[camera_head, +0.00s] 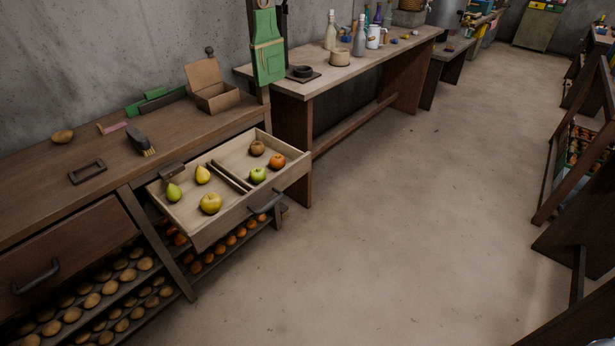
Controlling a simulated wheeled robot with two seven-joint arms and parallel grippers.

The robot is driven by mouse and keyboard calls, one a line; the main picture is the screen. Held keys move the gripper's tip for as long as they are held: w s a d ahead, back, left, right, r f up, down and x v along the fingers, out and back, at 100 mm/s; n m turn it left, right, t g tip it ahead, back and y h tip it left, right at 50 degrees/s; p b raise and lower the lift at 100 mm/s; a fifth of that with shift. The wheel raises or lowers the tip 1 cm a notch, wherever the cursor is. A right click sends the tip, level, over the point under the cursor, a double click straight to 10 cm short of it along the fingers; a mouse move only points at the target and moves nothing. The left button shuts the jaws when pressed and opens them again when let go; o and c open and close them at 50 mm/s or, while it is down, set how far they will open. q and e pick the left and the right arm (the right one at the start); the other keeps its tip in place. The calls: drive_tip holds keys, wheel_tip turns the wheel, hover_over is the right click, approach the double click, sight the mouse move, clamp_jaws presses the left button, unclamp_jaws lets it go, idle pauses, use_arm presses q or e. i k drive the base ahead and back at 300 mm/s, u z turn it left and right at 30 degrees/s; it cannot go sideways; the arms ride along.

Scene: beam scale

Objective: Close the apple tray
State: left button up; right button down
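The apple tray (229,226) is a pale wooden drawer pulled well out of the bench at centre left. It has a dark bar handle (264,204) on its front. A divider (230,177) splits it. The left part holds a green pear (174,193), a yellow pear (203,175) and a yellow apple (210,204). The right part holds a green apple (258,175), a red-orange apple (277,161) and a brown round fruit (257,148). Neither of my grippers is in view.
A shut drawer (75,250) is left of the tray. Racks of round produce (93,300) sit below. A brush (140,143) and an open box (212,92) stand on the bench. Another table (345,75) is behind. The floor (400,230) right of the tray is clear.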

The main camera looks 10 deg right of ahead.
sight(229, 164)
drive_tip(key=z, duration=0.05)
drive_tip(key=i, duration=1.15)
drive_tip(key=u, duration=0.55)
